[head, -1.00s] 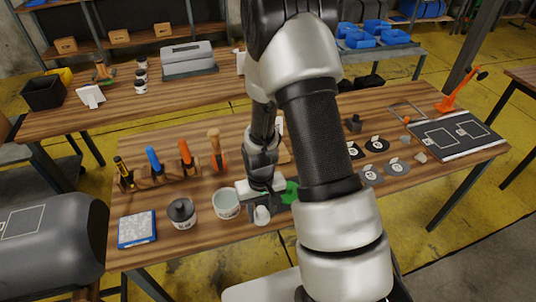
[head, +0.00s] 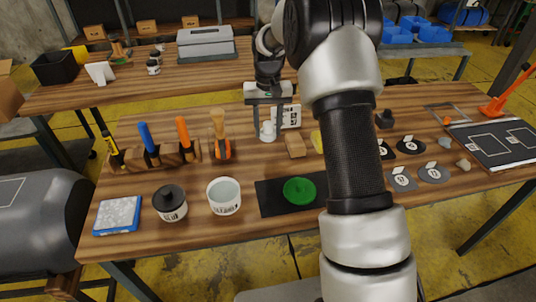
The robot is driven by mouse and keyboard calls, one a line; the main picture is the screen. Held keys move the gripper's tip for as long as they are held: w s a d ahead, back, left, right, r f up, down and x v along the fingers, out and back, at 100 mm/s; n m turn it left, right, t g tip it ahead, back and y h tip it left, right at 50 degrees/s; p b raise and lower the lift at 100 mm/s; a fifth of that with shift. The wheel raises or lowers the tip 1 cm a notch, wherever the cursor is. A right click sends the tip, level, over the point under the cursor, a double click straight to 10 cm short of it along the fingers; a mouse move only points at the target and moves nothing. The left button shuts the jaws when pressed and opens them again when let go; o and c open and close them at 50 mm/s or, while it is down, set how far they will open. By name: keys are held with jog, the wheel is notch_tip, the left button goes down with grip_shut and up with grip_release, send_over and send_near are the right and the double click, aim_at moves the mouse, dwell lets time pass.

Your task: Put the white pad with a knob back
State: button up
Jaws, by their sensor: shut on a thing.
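My gripper (head: 267,121) hangs over the back part of the near workbench, fingers pointing down. It is shut on the white pad with a knob (head: 267,133), a small white piece between the fingertips. It is in front of and left of a white printed card (head: 289,116). I cannot tell whether the pad touches the bench top. The pad's underside is hidden.
A wooden tool rack (head: 170,157) and a brush (head: 220,140) stand to the left, and a wooden block (head: 294,146) to the right.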

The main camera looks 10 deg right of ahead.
notch_tip(320, 180, down, 8)
jog(key=shift+r+b, duration=0.15)
jog(key=shift+b, duration=0.3)
jog(key=o, duration=1)
